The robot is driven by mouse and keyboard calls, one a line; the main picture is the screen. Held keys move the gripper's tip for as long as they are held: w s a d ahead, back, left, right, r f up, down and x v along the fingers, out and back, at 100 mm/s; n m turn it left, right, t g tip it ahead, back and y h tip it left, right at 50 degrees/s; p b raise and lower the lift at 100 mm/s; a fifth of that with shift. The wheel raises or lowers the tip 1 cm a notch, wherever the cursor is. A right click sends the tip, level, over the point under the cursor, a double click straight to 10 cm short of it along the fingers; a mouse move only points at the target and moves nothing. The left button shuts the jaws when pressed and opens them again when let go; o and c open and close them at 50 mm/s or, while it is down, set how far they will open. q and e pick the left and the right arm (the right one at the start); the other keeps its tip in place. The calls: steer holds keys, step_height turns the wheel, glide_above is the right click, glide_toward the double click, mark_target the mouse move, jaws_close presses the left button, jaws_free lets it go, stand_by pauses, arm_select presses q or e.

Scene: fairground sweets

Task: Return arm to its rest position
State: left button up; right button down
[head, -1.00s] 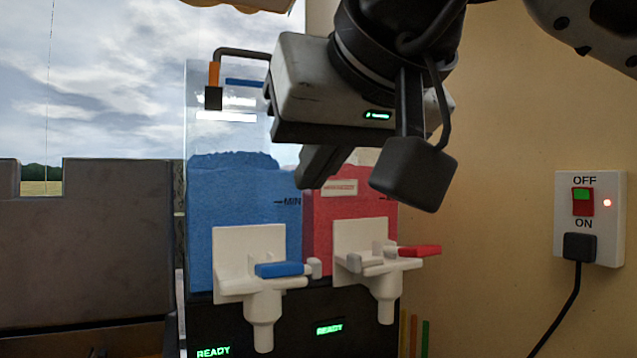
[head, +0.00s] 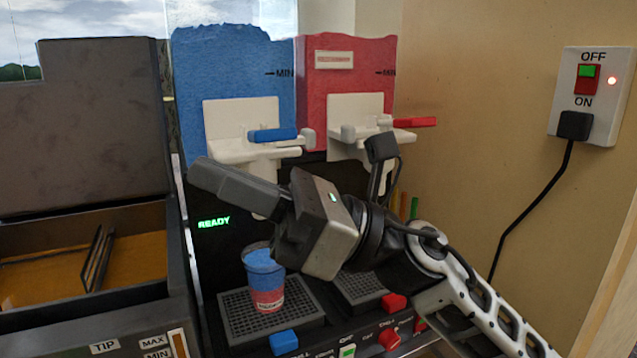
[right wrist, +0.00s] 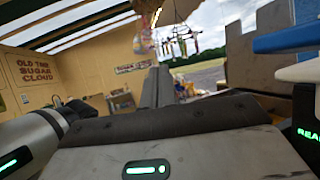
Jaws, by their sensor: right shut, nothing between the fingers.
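My right gripper (head: 200,174) is in front of the slush machine in the head view, its fingers shut and empty, pointing left. It is above and left of a cup (head: 266,298) of blue and red slush, apart from it. The cup stands upright on the left drip tray (head: 312,318). In the right wrist view my shut fingers (right wrist: 157,78) point out toward the open room. My left gripper is not in view.
The machine has a blue tank (head: 235,75) and a red tank (head: 345,110), each with a white tap. An open dark box (head: 90,210) stands at the left. A wall switch (head: 590,95) with a cable is at the right.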

steer(key=w+d+f+m+t+h, duration=0.2)
steer(key=w+d+f+m+t, duration=0.3)
steer(key=m+t, duration=0.65)
steer(key=w+d+f+m+t+h, duration=0.35)
steer(key=f+m+t, duration=0.4)
steer(key=m, duration=0.75)
steer(key=d+f+m+t+h, duration=0.1)
steer(key=d+f+m+h, duration=0.3)
steer(key=f+m, duration=0.45)
steer(key=d+f+m+t+h, duration=0.1)
steer(key=d+f+m+h, duration=0.2)
steer(key=f+m+h, duration=0.5)
steer(key=s+d+f+m+g+h, duration=0.1)
steer(key=s+d+f+m+g, duration=0.2)
steer(key=s+f, duration=0.5)
steer(key=s+d+f+m+g+h, duration=0.1)
steer(key=s+d+f+m+g, duration=0.3)
steer(key=s+f, duration=0.4)
step_height(320, 180, down, 6)
steer(key=shift+r+m+g+h, duration=0.2)
steer(key=shift+m+g+h, duration=0.25)
steer(key=shift+m, duration=0.75)
